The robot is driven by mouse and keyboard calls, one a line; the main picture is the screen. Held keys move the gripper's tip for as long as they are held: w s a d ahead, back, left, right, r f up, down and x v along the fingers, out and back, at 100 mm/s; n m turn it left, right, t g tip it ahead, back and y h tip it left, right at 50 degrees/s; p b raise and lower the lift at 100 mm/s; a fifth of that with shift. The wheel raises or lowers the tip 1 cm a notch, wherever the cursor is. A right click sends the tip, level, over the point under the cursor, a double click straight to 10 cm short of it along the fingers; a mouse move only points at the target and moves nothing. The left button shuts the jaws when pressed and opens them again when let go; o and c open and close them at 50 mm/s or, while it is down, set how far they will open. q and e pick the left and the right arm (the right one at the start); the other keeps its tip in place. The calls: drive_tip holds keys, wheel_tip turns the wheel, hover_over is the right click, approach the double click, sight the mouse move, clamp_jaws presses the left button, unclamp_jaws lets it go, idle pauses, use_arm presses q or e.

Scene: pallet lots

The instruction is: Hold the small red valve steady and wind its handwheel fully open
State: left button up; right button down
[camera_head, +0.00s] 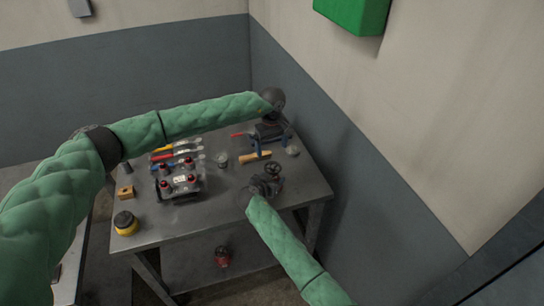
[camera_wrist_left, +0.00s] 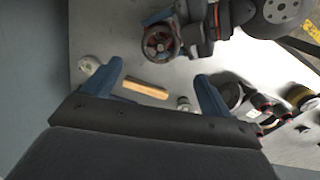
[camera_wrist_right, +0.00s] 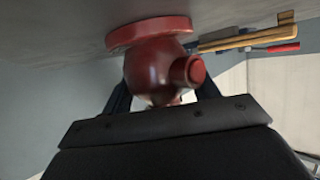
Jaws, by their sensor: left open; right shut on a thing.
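The small red valve (camera_wrist_right: 155,65) shows in the right wrist view, its round flange (camera_wrist_right: 150,31) against the grey tabletop. My right gripper (camera_head: 264,184) is shut on the valve body, with a dark finger on each side. The handwheel (camera_wrist_left: 160,42) faces up in the left wrist view, and it also shows in the head view (camera_head: 273,168). My left gripper (camera_head: 271,151) is open and empty, above the table and behind the handwheel. In the left wrist view the handwheel lies beyond the left fingertips (camera_wrist_left: 160,70), apart from them. The valve body is mostly hidden in the head view.
A tan wooden bar (camera_head: 255,156) and a whitish round item (camera_head: 292,151) lie near the left gripper. A grey device with red knobs (camera_head: 180,182), a small cup (camera_head: 222,160), several coloured tools (camera_head: 178,151) and a yellow-black can (camera_head: 125,223) occupy the left.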

sight(273, 167)
use_arm(q)
drive_tip(key=shift+r, duration=1.9)
drive_tip(key=f+m, duration=0.2)
drive_tip(key=f, duration=0.2)
drive_tip(key=f+m, duration=0.2)
drive_tip(key=f, duration=0.2)
drive_tip(key=f+m, duration=0.2)
drive_tip(key=f, duration=0.2)
drive_tip(key=shift+s+d+f, duration=0.1)
drive_tip(key=shift+s, duration=0.15)
drive_tip(key=shift+c, duration=0.4)
